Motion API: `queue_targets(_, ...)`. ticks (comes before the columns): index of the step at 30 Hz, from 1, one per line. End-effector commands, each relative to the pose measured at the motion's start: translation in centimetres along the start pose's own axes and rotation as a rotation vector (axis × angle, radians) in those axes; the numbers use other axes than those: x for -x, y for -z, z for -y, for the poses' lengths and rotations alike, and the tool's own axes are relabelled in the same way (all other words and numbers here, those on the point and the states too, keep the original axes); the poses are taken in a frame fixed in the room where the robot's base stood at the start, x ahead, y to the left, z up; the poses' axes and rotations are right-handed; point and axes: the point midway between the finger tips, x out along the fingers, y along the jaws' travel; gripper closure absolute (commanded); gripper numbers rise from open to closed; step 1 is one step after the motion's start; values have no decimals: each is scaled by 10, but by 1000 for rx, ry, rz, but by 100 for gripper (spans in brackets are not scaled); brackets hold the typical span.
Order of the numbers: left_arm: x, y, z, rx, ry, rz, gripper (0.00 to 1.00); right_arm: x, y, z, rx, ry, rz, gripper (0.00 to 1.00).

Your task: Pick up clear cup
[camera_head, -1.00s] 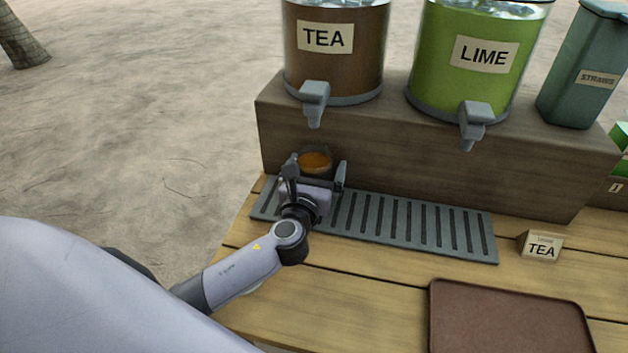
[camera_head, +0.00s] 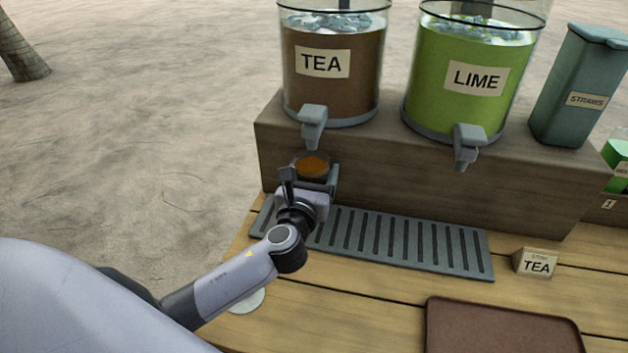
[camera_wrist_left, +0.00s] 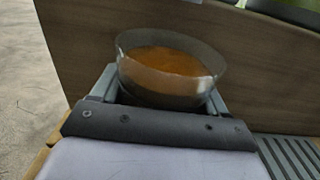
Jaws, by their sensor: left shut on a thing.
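The clear cup (camera_head: 312,164) holds an orange-brown drink and sits below the tap of the tea dispenser (camera_head: 333,88). My left gripper (camera_head: 312,178) is shut on the cup, with a finger on either side of it. In the left wrist view the cup (camera_wrist_left: 172,68) stands upright between the two fingers (camera_wrist_left: 165,95), and its lower part is hidden by the gripper. I cannot tell whether the cup's base touches the drip tray (camera_head: 420,245). My right gripper is not in view.
A wooden riser (camera_head: 420,180) stands close behind the cup. The tea tap (camera_head: 312,125) hangs just above it. To the right are a lime dispenser (camera_head: 460,85), a straws container (camera_head: 572,90), a small tea sign (camera_head: 537,264) and a brown tray (camera_head: 500,330).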

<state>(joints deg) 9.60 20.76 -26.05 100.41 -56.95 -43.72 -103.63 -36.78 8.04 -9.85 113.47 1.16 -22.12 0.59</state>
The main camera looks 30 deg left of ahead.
Motion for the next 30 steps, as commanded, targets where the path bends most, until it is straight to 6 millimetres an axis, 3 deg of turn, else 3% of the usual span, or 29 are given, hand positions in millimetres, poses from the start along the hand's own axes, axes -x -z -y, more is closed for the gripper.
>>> queue_targets(1,0,-19,0,2,2,7,78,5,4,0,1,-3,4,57)
queue_targets(3,0,-35,0,1,2,7,78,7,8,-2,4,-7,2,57)
queue_targets(6,19,-26,0,-1,3,-1,78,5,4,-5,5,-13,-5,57)
queue_targets(14,66,-25,0,0,3,-1,78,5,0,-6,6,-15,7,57)
queue_targets(24,140,-25,0,1,2,-1,78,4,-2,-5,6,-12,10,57)
queue_targets(30,173,-25,0,2,1,-1,78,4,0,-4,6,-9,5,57)
